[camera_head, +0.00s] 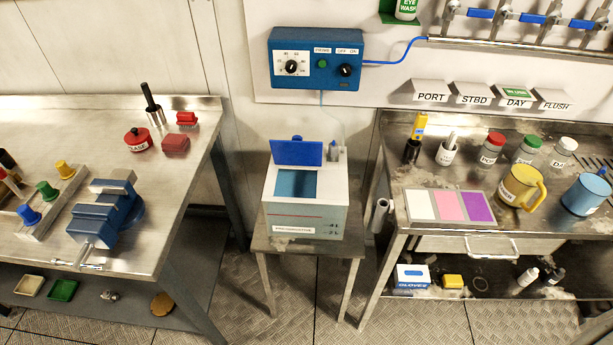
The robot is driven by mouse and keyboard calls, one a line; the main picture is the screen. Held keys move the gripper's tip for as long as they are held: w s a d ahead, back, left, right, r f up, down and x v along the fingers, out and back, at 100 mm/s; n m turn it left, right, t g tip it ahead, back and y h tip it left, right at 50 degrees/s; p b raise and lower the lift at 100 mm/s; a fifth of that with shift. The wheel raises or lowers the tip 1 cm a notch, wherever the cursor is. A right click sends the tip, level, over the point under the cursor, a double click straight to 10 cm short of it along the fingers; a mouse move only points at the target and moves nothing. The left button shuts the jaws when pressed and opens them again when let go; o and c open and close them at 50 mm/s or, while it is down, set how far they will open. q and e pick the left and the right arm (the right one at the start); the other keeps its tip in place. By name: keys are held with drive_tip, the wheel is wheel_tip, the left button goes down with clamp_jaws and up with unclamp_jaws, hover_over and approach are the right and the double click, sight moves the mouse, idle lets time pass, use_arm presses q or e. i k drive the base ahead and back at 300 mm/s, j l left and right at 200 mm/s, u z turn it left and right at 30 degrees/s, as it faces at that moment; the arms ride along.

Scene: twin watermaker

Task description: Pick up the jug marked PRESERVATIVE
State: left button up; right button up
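A yellow jug (522,187) with a handle stands on the right steel bench. It has a small white label whose lettering I cannot read for sure. A blue jug (584,194) stands to its right near the picture's edge, also with a label too small to read. A white tank (308,212) with a raised blue lid (297,152) stands on a small stand between the benches. A label on its front appears to read PRESERVATIVE. Neither of my grippers is in view.
The right bench (395,207) also holds a white, pink and purple card (450,206) and several lidded jars. A blue control box (317,58) hangs on the wall.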

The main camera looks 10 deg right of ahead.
sight(594, 185)
drive_tip(key=k+z, duration=0.15)
drive_tip(key=z, duration=1.95)
drive_tip(key=i+l+z, duration=0.6)
drive_tip(key=i, duration=0.35)
drive_tip(key=i+l+z, duration=0.3)
drive_tip(key=i, duration=0.25)
drive_tip(key=i+z, duration=0.3)
drive_tip(key=i, duration=0.2)
drive_tip(key=i+l+u, duration=0.1)
drive_tip(key=i+u, duration=0.25)
drive_tip(key=i+l+u, duration=0.25)
drive_tip(key=i+u, duration=0.15)
drive_tip(key=i, duration=0.2)
drive_tip(key=i+l+u, duration=0.35)
drive_tip(key=i+j, duration=0.05)
